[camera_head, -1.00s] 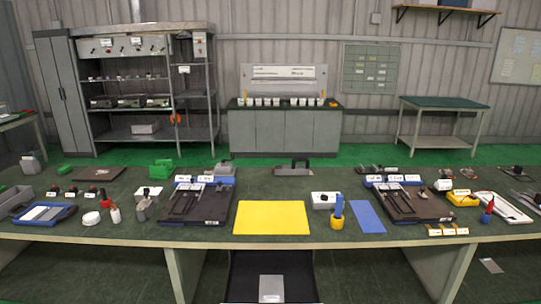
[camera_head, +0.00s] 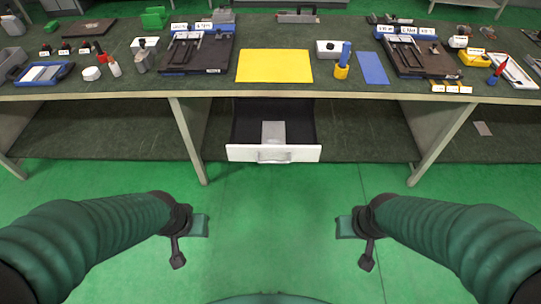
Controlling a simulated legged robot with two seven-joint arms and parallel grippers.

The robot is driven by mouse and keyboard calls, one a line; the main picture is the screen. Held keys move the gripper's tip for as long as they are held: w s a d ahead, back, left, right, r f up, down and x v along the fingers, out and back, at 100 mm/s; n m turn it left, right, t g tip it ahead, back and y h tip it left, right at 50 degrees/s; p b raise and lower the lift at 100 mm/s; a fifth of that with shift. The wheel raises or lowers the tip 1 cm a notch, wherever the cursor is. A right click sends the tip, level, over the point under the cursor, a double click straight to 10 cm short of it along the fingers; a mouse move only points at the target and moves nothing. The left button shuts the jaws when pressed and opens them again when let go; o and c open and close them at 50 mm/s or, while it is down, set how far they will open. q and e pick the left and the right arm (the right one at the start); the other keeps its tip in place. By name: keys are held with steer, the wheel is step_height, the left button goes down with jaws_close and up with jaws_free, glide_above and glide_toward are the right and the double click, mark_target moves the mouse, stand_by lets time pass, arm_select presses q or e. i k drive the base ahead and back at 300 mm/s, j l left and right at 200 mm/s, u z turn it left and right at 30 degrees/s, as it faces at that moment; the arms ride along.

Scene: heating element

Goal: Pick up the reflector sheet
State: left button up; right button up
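A flat, light grey sheet (camera_head: 273,132), which may be the reflector sheet, lies in the open drawer (camera_head: 273,153) under the table's middle. Its near end reaches toward the drawer's white front. My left gripper (camera_head: 189,240) hangs over the green floor, in front of the drawer and to its left. My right gripper (camera_head: 356,240) hangs likewise to its right. Both are well apart from the sheet and seem to hold nothing. Each shows a green plate and a dark finger-like part, but whether the fingers are open or shut is unclear.
The long table (camera_head: 215,85) carries a yellow mat (camera_head: 274,66), a blue mat (camera_head: 373,68), dark fixtures and small tools. Table legs (camera_head: 189,140) stand on both sides of the drawer. A small grey plate (camera_head: 482,128) lies low at the right. The floor before the drawer is clear.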

mark_target(273, 133)
steer(key=i+u, duration=0.2)
steer(key=i, duration=0.2)
steer(key=i+l+u, duration=0.15)
steer(key=i, duration=0.25)
steer(key=i+l+u, duration=0.2)
steer(key=i, duration=0.2)
